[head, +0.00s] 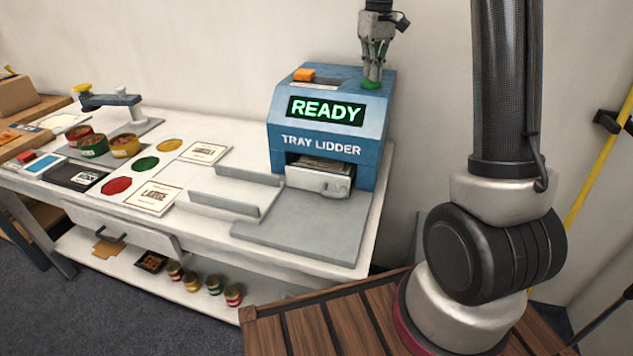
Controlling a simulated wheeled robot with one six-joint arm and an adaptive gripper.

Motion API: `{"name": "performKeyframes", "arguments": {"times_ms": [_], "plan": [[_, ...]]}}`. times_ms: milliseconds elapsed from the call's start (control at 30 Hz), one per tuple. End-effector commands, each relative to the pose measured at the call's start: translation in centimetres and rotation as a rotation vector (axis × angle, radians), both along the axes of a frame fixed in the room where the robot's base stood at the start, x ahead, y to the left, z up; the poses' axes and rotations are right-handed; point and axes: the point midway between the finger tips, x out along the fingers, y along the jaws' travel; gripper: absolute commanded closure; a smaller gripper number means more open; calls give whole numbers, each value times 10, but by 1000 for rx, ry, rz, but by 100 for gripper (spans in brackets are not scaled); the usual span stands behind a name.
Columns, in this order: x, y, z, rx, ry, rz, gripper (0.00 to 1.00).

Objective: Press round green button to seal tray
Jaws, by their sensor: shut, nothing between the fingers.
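The blue tray lidder (283,126) stands at the right of the white table, its screen (326,110) reading READY in green. The round green button (371,85) is on the machine's top right; its upper side is partly hidden by my gripper. My gripper (372,80) points straight down, shut and empty, with its fingertips at the button. I cannot tell whether they touch it or press it down. A tray (318,179) sits in the machine's front slot, with something printed on top of it.
An orange part (304,75) is on the machine's top left. Metal guide rails (235,190) lie in front of the slot. Open cans (93,145), colored discs (117,186) and label cards (153,198) cover the table's left. A wooden slatted surface (345,325) is in the foreground.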

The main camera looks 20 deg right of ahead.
Motion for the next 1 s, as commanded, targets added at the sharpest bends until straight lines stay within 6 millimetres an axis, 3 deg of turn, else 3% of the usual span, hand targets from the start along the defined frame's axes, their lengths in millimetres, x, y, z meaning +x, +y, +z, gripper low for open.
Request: {"name": "performKeyframes", "arguments": {"times_ms": [1000], "plan": [[0,0,-10,0,1,0,100]]}}
